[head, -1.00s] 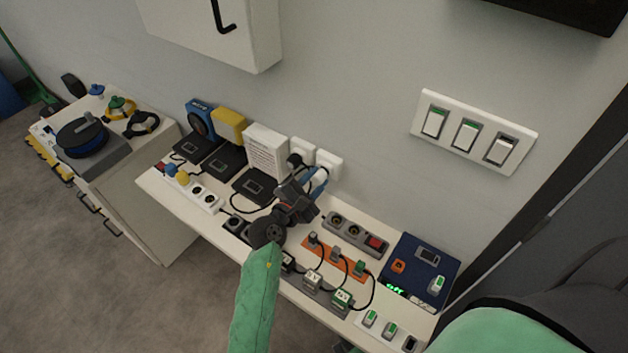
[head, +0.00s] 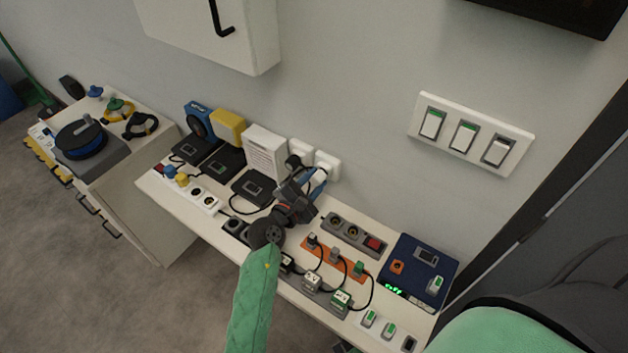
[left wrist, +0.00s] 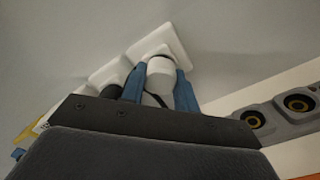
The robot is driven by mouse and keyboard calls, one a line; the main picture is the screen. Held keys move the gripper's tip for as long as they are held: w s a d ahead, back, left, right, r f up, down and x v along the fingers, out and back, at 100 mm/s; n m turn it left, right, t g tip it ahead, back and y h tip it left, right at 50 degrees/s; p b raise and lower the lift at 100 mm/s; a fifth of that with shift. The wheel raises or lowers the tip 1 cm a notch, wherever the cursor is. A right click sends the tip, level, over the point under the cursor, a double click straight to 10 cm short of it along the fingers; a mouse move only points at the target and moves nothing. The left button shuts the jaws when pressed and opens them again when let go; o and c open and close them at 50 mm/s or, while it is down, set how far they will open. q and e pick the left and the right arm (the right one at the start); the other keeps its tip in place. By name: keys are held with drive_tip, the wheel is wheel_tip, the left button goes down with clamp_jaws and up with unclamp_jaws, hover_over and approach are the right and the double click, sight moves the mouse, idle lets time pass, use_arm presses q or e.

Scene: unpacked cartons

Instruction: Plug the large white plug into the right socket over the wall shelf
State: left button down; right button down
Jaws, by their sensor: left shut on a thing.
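My left gripper (head: 317,181) is at the wall over the shelf, in front of the right socket (head: 330,162). Its blue fingers are shut on the large white plug (left wrist: 160,74), which shows between them in the left wrist view. The plug's face is against or very close to the right socket's white plate (left wrist: 165,40); I cannot tell how deep it sits. In the head view the gripper mostly hides the plug. The left socket (head: 302,149) has a black plug (head: 293,160) at it. My right gripper is out of view.
The wall shelf (head: 215,225) is crowded. A grey power strip (head: 353,234) lies right of my gripper, with an orange strip (head: 322,258) in front and a dark blue box (head: 420,270) farther right. A white box (head: 265,150) stands left of the sockets.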

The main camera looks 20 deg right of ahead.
use_arm(q)
drive_tip(key=shift+w+d, duration=0.15)
drive_tip(key=shift+d, duration=0.1)
idle(0.4)
drive_tip(key=c, duration=1)
unclamp_jaws()
drive_tip(key=shift+o, duration=0.2)
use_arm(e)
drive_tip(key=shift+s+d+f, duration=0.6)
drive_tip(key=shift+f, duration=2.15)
use_arm(q)
drive_tip(key=shift+b+v, duration=0.3)
drive_tip(key=shift+v, duration=0.6)
drive_tip(key=b+v, duration=0.2)
drive_tip(key=v, duration=0.4)
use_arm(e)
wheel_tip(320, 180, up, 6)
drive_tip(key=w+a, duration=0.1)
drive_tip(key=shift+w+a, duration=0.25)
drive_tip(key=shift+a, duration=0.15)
